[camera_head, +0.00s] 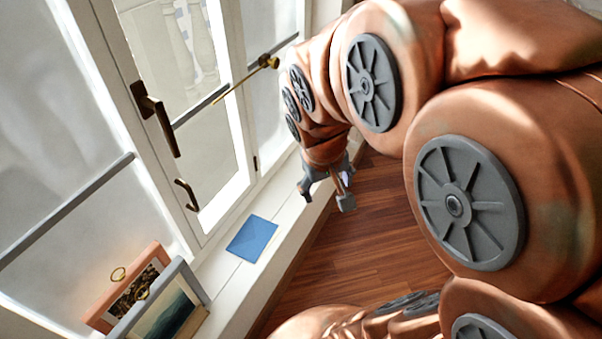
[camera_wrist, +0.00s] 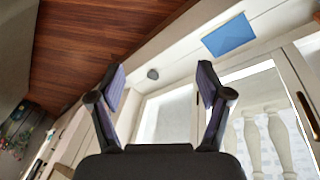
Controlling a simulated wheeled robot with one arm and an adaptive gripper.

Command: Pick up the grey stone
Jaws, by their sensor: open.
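The grey stone (camera_wrist: 153,74) is a small, dark, rounded lump on the white window sill (camera_wrist: 178,62) in the wrist view. It appears between my fingertips in the picture, slightly left of their middle, and looks beyond them and untouched. My gripper (camera_wrist: 160,76) is open and empty. In the head view my gripper (camera_head: 326,198) points down over the sill and its floor-side edge, fingers spread. I cannot make out the stone in the head view; my gripper or arm seems to hide it.
A blue envelope (camera_head: 252,238) lies flat on the sill; it also shows in the wrist view (camera_wrist: 229,36). Two picture frames (camera_head: 158,300) lean at the sill's near end. The window handle (camera_head: 155,115) juts out at the left. The wooden floor (camera_head: 365,240) looks clear.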

